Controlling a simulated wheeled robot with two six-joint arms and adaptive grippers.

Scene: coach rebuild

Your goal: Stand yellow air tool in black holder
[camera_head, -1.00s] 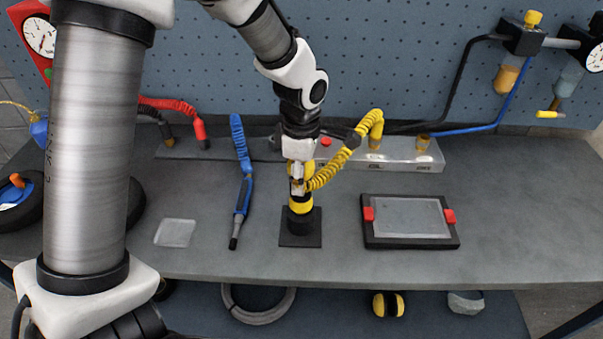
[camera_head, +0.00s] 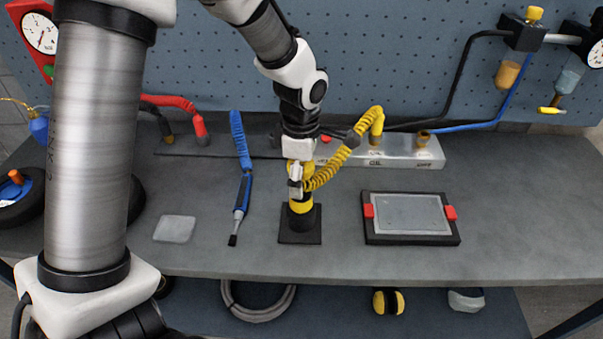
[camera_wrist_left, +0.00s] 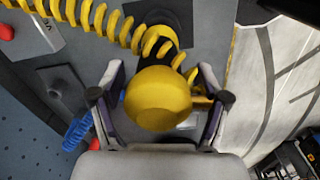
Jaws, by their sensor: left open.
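The yellow air tool (camera_head: 301,206) stands about upright with its lower end in the black holder (camera_head: 286,238), a cup on a square base on the bench. A yellow coiled hose (camera_head: 346,153) runs from the tool's upper part to the rail behind. My left gripper (camera_head: 297,183) is around the tool's upper part, coming down from above. In the left wrist view the tool's rounded yellow end (camera_wrist_left: 158,98) sits between the spread fingers of my left gripper (camera_wrist_left: 162,92), with a gap at each side. My right gripper is not in view.
A blue air tool (camera_head: 241,205) with a coiled hose lies left of the holder. A black framed tray (camera_head: 410,241) with red clamps lies to the right. A clear square pad (camera_head: 175,229) lies further left. The metal rail (camera_head: 400,153) runs behind. The bench's right side is clear.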

